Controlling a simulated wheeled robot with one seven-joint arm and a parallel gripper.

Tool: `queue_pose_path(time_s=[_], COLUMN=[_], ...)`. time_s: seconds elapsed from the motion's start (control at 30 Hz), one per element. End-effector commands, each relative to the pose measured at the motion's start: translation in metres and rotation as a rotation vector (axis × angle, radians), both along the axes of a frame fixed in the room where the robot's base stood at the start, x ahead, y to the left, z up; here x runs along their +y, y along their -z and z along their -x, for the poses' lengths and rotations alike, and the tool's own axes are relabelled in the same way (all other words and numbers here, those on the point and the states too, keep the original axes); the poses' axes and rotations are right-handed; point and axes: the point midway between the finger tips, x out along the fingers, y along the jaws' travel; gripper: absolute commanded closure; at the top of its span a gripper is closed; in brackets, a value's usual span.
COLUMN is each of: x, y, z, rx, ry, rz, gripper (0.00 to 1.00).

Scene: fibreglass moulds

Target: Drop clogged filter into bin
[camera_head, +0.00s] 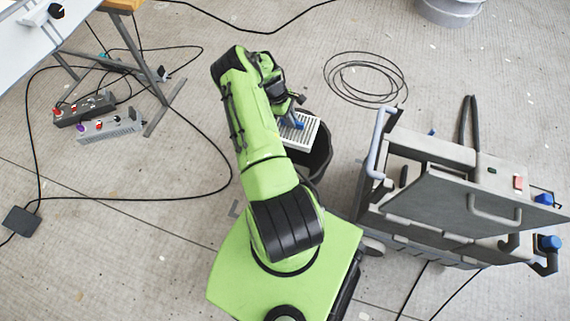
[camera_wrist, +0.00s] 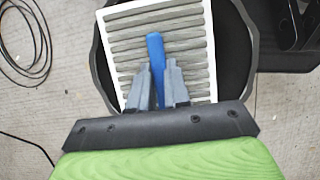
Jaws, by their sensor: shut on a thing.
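The clogged filter (camera_wrist: 192,28) is a white-framed panel with grey pleats and a blue handle (camera_wrist: 155,48). My gripper (camera_wrist: 162,75) is shut on the blue handle in the wrist view. The filter also shows in the head view (camera_head: 306,130), partly hidden by my arm. The bin (camera_head: 321,160) is a black round container on the floor. Its dark rim and inside show around the filter in the wrist view (camera_wrist: 243,55). The filter is over the bin's opening; its height above the rim is hard to tell.
A grey machine cabinet (camera_head: 440,205) with an open panel stands right of the bin. A coiled cable (camera_head: 365,80) lies behind it. Power strips (camera_head: 110,127) and cables lie on the left floor near a table leg. A grey bucket (camera_head: 450,10) is at the back.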

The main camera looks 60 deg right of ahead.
Motion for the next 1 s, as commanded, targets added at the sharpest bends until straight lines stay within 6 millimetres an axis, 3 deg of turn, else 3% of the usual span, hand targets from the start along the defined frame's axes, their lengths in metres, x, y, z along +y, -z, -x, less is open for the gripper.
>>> queue_pose_path(time_s=[0.03,0.2,0.47,0.5,0.67,1.0], x=[0.000,0.000,0.000,0.000,0.000,0.001], y=[0.013,0.034,0.035,0.035,0.035,0.031], z=[0.000,0.000,0.000,0.000,0.000,-0.002], rx=[0.000,0.001,0.001,0.001,0.001,0.000], ry=[0.000,0.002,0.002,0.002,0.002,0.002], rz=[0.000,0.001,0.002,0.002,0.002,0.001], gripper=[1.00,1.00,1.00,0.80,0.56,0.54])
